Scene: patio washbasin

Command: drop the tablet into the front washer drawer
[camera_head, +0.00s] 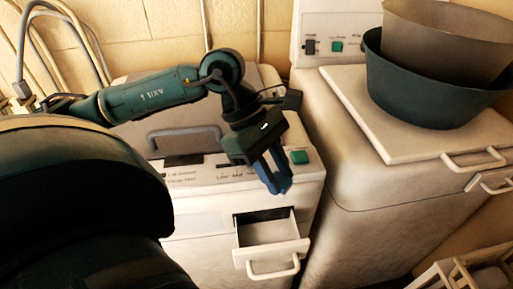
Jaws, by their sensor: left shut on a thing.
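My left gripper (277,188) points down over the washer's front edge, with its blue fingers above and slightly behind the open drawer. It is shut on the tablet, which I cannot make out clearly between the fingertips. The front washer drawer (272,262) is pulled out from the washer's front face, with a white handle on its front. Its pale inside floor shows and looks empty. The gripper is above the drawer, not touching it. My right gripper is not in view.
The washer's control panel (205,178) has a green button (299,157) right beside the gripper. A second white machine (370,200) stands to the right, with a dark green basin (425,108) and a grey-brown tub (445,45) on its lid. A white rack (470,275) is at the lower right.

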